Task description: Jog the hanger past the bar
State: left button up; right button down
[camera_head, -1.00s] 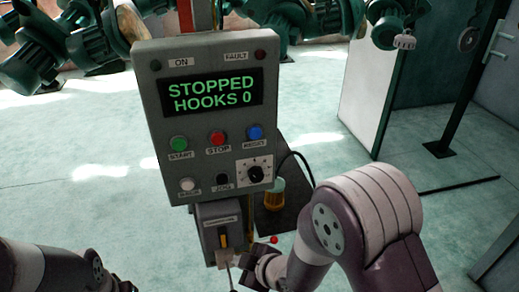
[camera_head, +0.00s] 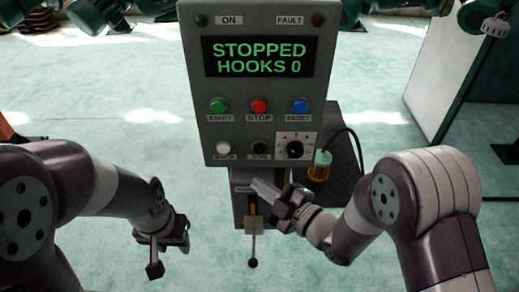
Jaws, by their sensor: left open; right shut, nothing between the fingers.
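A grey control panel (camera_head: 262,130) stands at the centre. Its green screen (camera_head: 258,57) reads STOPPED, HOOKS 0. The black jog button (camera_head: 260,147) is in its bottom row, between a white button (camera_head: 223,147) and a black dial (camera_head: 295,149). My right gripper (camera_head: 270,192) is shut and empty, just below the jog button, in front of the smaller box under the panel. My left gripper (camera_head: 170,255) is open and empty, low and to the left of the panel, apart from it. I cannot make out the hanger or the bar.
Green start (camera_head: 218,106), red stop (camera_head: 259,106) and blue reset (camera_head: 300,105) buttons sit above the jog button. A lever (camera_head: 253,246) hangs below the panel. Green machinery (camera_head: 100,12) lies behind.

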aim_at(259, 149)
jog(key=w+b, duration=0.1)
jog(key=w, duration=0.6)
jog(key=shift+w, duration=0.35)
jog(key=shift+w, duration=0.15)
dwell(1.6)
jog(key=shift+w, duration=0.25)
